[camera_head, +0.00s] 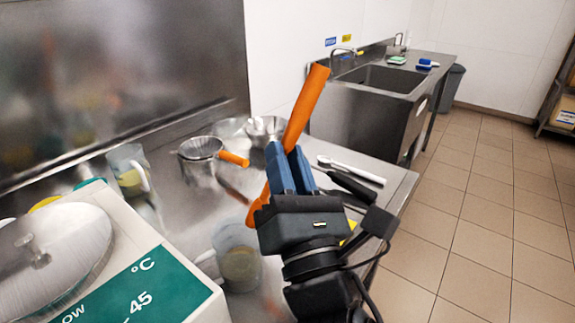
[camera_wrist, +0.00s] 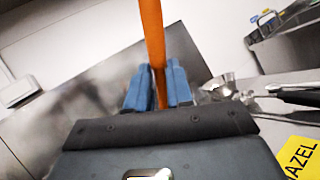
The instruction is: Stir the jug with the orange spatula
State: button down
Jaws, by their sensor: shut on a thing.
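My gripper (camera_head: 290,170) is shut on the orange spatula (camera_head: 307,98), with the blue fingers on both sides of its handle. The spatula is tilted, its handle end up and its lower end behind the gripper. The wrist view shows the spatula (camera_wrist: 152,35) rising between the fingers (camera_wrist: 158,88). A clear jug (camera_head: 237,262) with pale yellow-green contents stands on the steel counter, left of and below the gripper. The spatula's lower end shows above and beside this jug, apart from its contents. A second clear jug (camera_head: 130,178) stands farther back at the left.
A white machine with a green panel (camera_head: 140,297) and round lid fills the front left.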

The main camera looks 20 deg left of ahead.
notch_tip(320, 180, down, 9)
jog(key=s+a+b, duration=0.2)
jog(key=a+b, duration=0.1)
jog(key=b, duration=0.6)
jog(key=shift+r, duration=0.15)
jog(key=shift+d, duration=0.1)
jog(key=shift+w+a+p, duration=0.25)
jog(key=shift+a+p, duration=0.2)
jog(key=shift+s+d+p, duration=0.25)
jog(key=shift+d+p, duration=0.1)
jog(key=shift+p, duration=0.1)
dwell(0.8)
jog(key=shift+d, duration=0.1)
